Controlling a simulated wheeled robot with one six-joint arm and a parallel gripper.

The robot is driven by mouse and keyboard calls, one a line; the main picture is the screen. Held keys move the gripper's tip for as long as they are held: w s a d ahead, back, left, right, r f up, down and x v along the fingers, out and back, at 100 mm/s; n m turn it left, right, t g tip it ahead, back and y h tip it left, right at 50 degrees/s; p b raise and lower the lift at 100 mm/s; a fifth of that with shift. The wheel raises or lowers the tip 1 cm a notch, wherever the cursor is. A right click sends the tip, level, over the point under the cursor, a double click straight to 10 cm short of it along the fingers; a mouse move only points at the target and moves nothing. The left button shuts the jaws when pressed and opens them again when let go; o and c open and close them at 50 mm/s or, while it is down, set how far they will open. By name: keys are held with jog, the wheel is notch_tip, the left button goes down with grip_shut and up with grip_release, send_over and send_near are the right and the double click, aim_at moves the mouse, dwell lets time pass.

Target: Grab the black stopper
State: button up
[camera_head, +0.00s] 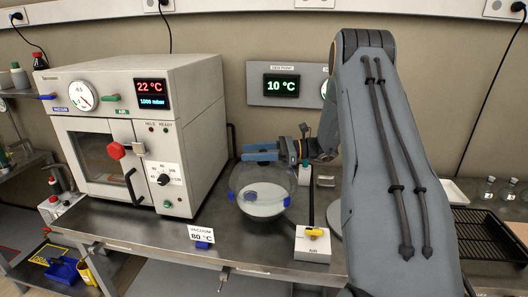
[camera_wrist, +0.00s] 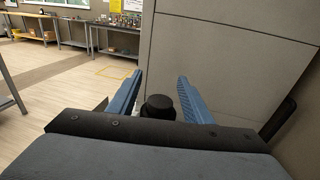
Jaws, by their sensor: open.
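The black stopper (camera_wrist: 158,106) shows in the wrist view as a round dark knob between the two blue fingers, close to the palm; its lower part is hidden behind my gripper's dark front edge. My gripper (camera_wrist: 160,80) is open, with a finger on either side of the stopper and no clear contact. In the head view my gripper (camera_head: 262,151) reaches left, level, just above the round glass vessel (camera_head: 263,199) with blue clips and pale contents.
A vacuum oven (camera_head: 130,135) stands left of the vessel. A small box with a yellow valve (camera_head: 314,233) stands in front right, and a sign (camera_head: 201,233) at the bench's front edge. A display panel (camera_head: 281,86) hangs on the wall behind. A black rack (camera_head: 490,232) lies far right.

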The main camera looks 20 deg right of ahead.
jog(key=c, duration=1.1)
